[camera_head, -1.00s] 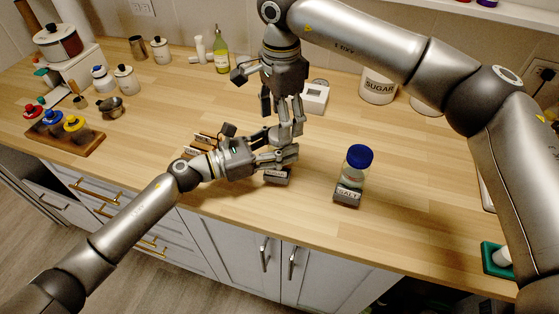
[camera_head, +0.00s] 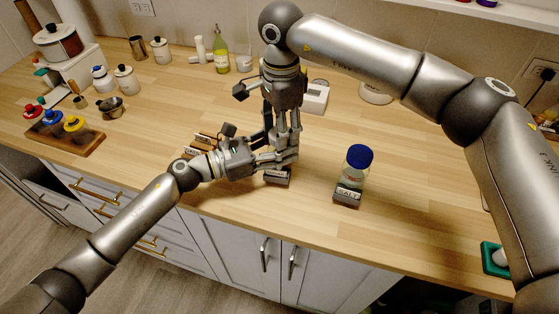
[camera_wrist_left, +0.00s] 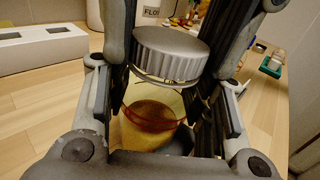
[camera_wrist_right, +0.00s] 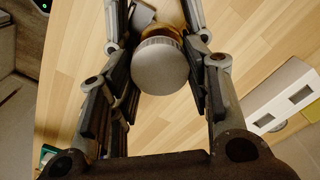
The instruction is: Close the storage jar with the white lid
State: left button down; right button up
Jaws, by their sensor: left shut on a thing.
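The storage jar (camera_wrist_left: 150,125) is a clear jar with amber contents, upright in the left wrist view. A ridged, pale grey-white lid (camera_wrist_left: 170,52) sits at its top; I cannot tell whether it is fully seated. My left gripper (camera_head: 287,158) is shut on the jar from the side, low over the counter. My right gripper (camera_head: 282,135) points down from above. In the right wrist view the round lid (camera_wrist_right: 161,66) lies between its fingers, with gaps showing on both sides, so it looks open. In the head view the grippers hide most of the jar.
A blue-lidded jar (camera_head: 355,167) stands behind the SALT label block (camera_head: 348,195), right of my grippers. More label blocks lie left. A white box with openings (camera_head: 314,97) and a white canister (camera_head: 376,92) are behind. The front counter edge is near.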

jog(key=o, duration=0.4)
jog(key=shift+r, duration=0.1)
jog(key=shift+r, duration=2.2)
jog(key=shift+o, duration=0.4)
jog(key=o, duration=0.5)
notch_tip(320, 180, up, 12)
